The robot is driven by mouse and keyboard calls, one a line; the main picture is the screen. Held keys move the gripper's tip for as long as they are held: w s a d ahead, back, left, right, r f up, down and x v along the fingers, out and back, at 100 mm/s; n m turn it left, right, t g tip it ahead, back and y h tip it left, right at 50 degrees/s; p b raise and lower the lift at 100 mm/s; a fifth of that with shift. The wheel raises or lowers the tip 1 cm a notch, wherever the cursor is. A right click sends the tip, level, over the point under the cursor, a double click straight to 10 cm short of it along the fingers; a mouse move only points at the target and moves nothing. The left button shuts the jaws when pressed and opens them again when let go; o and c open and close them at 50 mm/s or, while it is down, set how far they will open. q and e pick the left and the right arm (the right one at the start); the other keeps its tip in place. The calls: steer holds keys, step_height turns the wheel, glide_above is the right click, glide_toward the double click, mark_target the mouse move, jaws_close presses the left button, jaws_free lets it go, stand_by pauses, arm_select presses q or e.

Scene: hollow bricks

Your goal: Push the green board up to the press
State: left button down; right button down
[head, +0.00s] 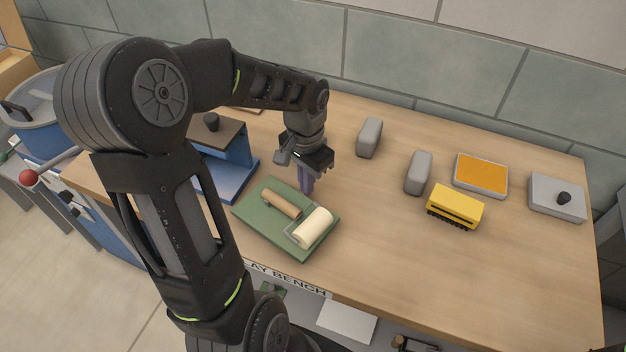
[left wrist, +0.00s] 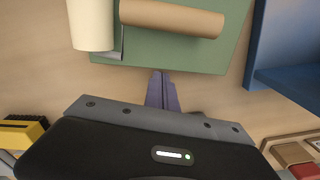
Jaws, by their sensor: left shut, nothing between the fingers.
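The green board (head: 262,228) lies flat on the bench with a roller on it, a cream cylinder (head: 313,225) with a tan wooden handle (head: 281,203). The press (head: 222,178), blue with a dark top and a black knob, stands just up and left of the board, with a narrow gap between them. My left gripper (head: 307,190) points down, shut and empty, at the board's far right edge. In the left wrist view its fingertips (left wrist: 162,74) meet the edge of the board (left wrist: 150,50); I cannot tell whether they touch. My right gripper is not in view.
Two grey blocks (head: 369,138) (head: 418,172), a yellow brush-like block (head: 455,207), an orange-topped tray (head: 481,174) and a grey lidded box (head: 556,198) stand on the right.

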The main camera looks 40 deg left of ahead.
arm_select(q)
step_height(320, 180, up, 7)
steer(key=shift+f, duration=0.2)
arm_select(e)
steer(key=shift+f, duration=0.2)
arm_select(q)
steer(key=shift+d, duration=0.1)
